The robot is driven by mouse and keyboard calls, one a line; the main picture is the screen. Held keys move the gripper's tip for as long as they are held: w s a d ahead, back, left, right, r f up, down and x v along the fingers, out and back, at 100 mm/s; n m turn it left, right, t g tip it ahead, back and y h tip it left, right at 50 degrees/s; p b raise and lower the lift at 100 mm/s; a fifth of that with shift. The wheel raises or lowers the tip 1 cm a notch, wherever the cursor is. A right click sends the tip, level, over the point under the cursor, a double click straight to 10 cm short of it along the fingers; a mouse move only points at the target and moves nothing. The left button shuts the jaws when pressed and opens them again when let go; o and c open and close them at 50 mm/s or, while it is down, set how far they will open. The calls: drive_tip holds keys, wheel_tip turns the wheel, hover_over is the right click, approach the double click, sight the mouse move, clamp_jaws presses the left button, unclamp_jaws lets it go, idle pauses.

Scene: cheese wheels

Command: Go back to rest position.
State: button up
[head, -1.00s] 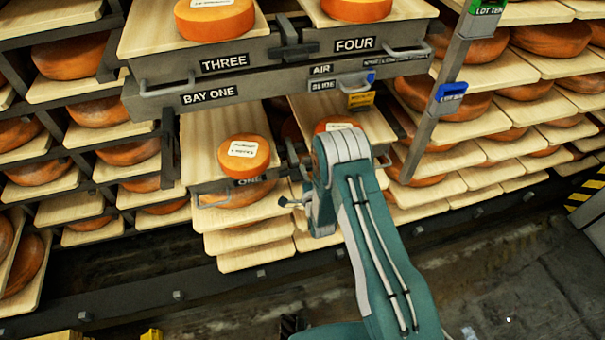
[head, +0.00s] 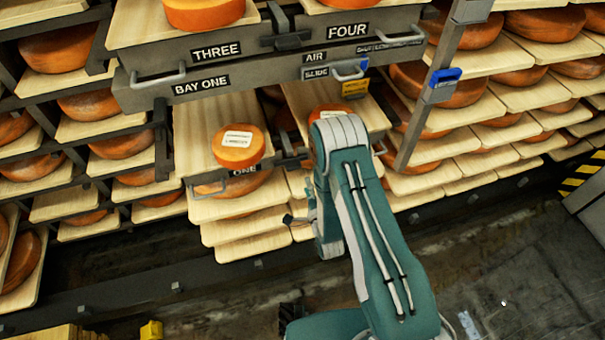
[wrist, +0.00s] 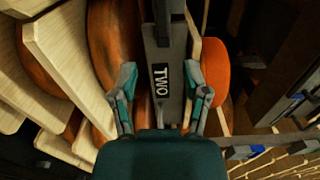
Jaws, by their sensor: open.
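My gripper (wrist: 163,88) is open in the wrist view, with its two teal-and-grey fingers spread apart and nothing between them. Beyond them is a grey drawer front with a TWO label (wrist: 162,78). An orange cheese wheel (wrist: 215,85) shows right of the right finger, on that shelf. I cannot tell the gap between fingers and shelf. In the head view my teal arm reaches up toward the rack and hides most of the gripper. A small grey part of it shows left of the arm, below the ONE shelf (head: 190,128).
A cheese wheel (head: 238,146) sits on shelf ONE, another (head: 325,112) beside it, partly behind my arm. Above are the THREE and FOUR drawers with protruding handles (head: 158,77). A grey upright with a blue tag (head: 440,85) stands right. Dark floor (head: 480,260) is open at lower right.

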drive_tip(key=shift+v, duration=1.1)
drive_tip(key=w+d+r+n+g+h, duration=0.1)
drive_tip(key=w+d+r+n+g, duration=0.2)
drive_tip(key=r, duration=0.6)
drive_tip(key=w+r+n+g+h, duration=0.15)
drive_tip(key=w+r, duration=0.25)
drive_tip(key=r, duration=0.5)
drive_tip(key=s+d+r+n+g+h, duration=0.1)
drive_tip(key=s+d+r+n, duration=0.1)
drive_tip(key=s+r, duration=0.3)
drive_tip(key=s+d+r+n+g+h, duration=0.1)
drive_tip(key=s+d+r+n, duration=0.15)
drive_tip(key=r, duration=0.45)
drive_tip(key=s+d+r+n+g, duration=0.1)
drive_tip(key=s+r+n, duration=0.1)
drive_tip(key=s, duration=0.6)
drive_tip(key=s+d+r+n+g, duration=0.2)
drive_tip(key=s+r, duration=0.1)
drive_tip(key=s, duration=0.5)
drive_tip(key=s+d+r+n+g, duration=0.1)
drive_tip(key=s+r+n+g, duration=0.1)
drive_tip(key=s, duration=0.6)
drive_tip(key=shift+d+r, duration=0.2)
drive_tip(key=shift+r, duration=0.6)
